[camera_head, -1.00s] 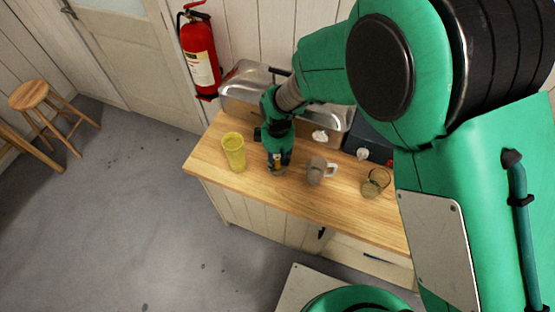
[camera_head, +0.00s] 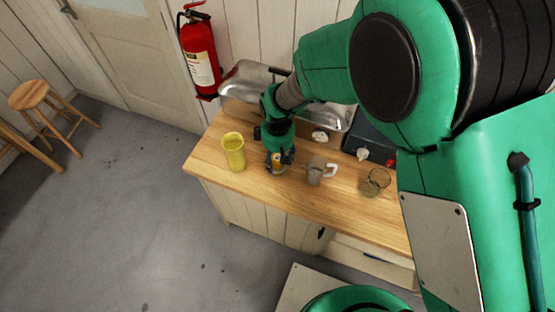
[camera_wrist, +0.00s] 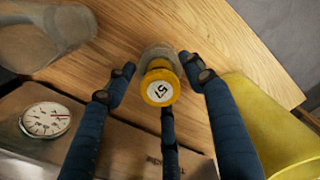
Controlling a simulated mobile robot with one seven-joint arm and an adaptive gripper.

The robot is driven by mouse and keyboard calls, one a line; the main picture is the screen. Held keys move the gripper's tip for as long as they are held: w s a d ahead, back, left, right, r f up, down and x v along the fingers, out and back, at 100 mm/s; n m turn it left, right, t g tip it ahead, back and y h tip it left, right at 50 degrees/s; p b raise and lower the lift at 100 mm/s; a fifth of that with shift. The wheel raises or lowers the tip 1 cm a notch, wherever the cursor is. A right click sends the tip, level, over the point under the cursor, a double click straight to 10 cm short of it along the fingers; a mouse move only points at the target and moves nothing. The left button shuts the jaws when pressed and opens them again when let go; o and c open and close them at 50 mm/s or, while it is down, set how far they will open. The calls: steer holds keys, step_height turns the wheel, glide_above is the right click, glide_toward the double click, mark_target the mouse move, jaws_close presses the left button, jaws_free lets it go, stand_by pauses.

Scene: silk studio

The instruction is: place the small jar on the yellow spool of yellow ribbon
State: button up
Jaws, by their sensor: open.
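The small jar (camera_wrist: 158,92) has a yellow lid marked 57 and a greyish body, and stands on the wooden counter. In the head view the jar (camera_head: 277,160) shows only partly, under my gripper (camera_head: 279,163). In the wrist view my gripper (camera_wrist: 160,74) is open, with fingers apart on both sides of the jar and a third finger below the lid in the picture. I cannot tell whether any finger touches it. The tall yellow spool (camera_head: 233,153) stands upright left of the gripper; part of it (camera_wrist: 265,130) shows at the wrist view's right.
A grey mug (camera_head: 316,171) stands right of the gripper, with a drinking glass (camera_head: 374,181) farther right. A metal case (camera_head: 250,92) lies behind, near a round white dial (camera_wrist: 45,119). The counter's front strip (camera_head: 300,195) is clear.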

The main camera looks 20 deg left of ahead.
mark_target(278, 157)
step_height(278, 157, up, 11)
steer(key=shift+d+r+p, duration=0.1)
steer(key=shift+r+p, duration=0.1)
steer(key=shift+p, duration=0.1)
stand_by(0.8)
steer(key=w+d+r+m+t, duration=0.15)
steer(key=d+r+m, duration=0.55)
steer(key=d+r, duration=1.3)
steer(key=s+d+r+m+t, duration=0.2)
steer(key=s+d+r+m, duration=0.2)
steer(key=s+d, duration=0.3)
steer(key=s+d+r+m+t, duration=0.2)
steer(key=s+d+r+m, duration=0.2)
steer(key=d, duration=0.9)
steer(key=s, duration=0.3)
steer(key=shift+s+d, duration=0.3)
steer(key=shift+d, duration=0.1)
